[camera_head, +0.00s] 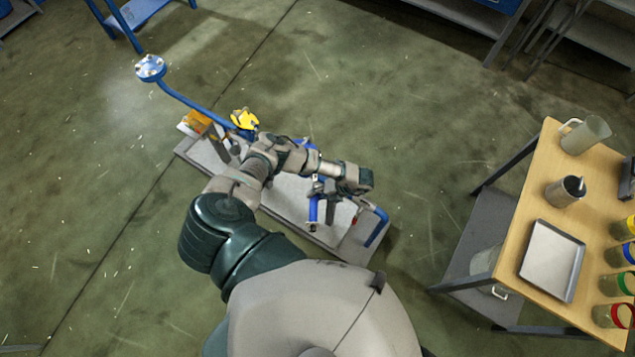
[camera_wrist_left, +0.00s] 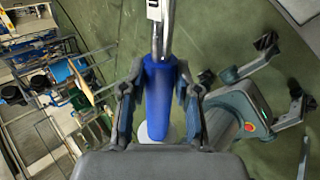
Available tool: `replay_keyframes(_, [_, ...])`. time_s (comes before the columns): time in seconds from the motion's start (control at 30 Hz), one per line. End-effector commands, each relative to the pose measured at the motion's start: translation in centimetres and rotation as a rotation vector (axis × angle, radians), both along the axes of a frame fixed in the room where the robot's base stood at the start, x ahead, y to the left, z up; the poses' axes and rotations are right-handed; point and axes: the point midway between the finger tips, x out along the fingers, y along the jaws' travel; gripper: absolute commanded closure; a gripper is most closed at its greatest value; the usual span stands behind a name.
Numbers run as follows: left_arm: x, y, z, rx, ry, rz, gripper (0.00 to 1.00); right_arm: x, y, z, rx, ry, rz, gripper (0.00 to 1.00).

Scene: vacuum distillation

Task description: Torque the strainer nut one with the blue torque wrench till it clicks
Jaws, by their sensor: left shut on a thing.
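The blue torque wrench (camera_wrist_left: 158,95) shows in the left wrist view, with its blue handle between the two fingers of my left gripper (camera_wrist_left: 157,110). The gripper is shut on this handle, and a grey metal shaft runs from it to the top of the view. In the head view my left gripper (camera_head: 326,188) is over the right part of the skid with the blue pipework (camera_head: 376,228). My arm and hand cover much of the pipework there. I cannot make out strainer nut one, nor whether the wrench touches it. My right gripper is not seen.
The grey skid base (camera_head: 290,205) carries a yellow-topped part (camera_head: 244,118) and a long blue pipe with a round flange (camera_head: 150,68) over the floor. A wooden-topped table (camera_head: 515,230) at right holds a metal tray (camera_head: 552,260), jugs and jars. Floor between is clear.

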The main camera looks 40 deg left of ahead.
Motion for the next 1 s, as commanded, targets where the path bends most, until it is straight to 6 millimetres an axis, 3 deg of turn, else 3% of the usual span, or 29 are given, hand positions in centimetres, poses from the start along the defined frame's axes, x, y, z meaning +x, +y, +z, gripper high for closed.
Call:
replay_keyframes(0.33, [-1.4, 2.1, 0.3, 0.002, 0.001, -0.146, 1.00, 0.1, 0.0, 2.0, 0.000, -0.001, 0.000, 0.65])
replay_keyframes(0.83, [-1.7, 2.6, 0.1, 0.002, 0.000, -0.189, 1.00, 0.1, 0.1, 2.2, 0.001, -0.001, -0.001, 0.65])
replay_keyframes(1.0, [-2.2, 3.8, 0.3, 0.002, 0.002, -0.259, 1.00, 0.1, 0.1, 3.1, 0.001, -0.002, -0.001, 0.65])
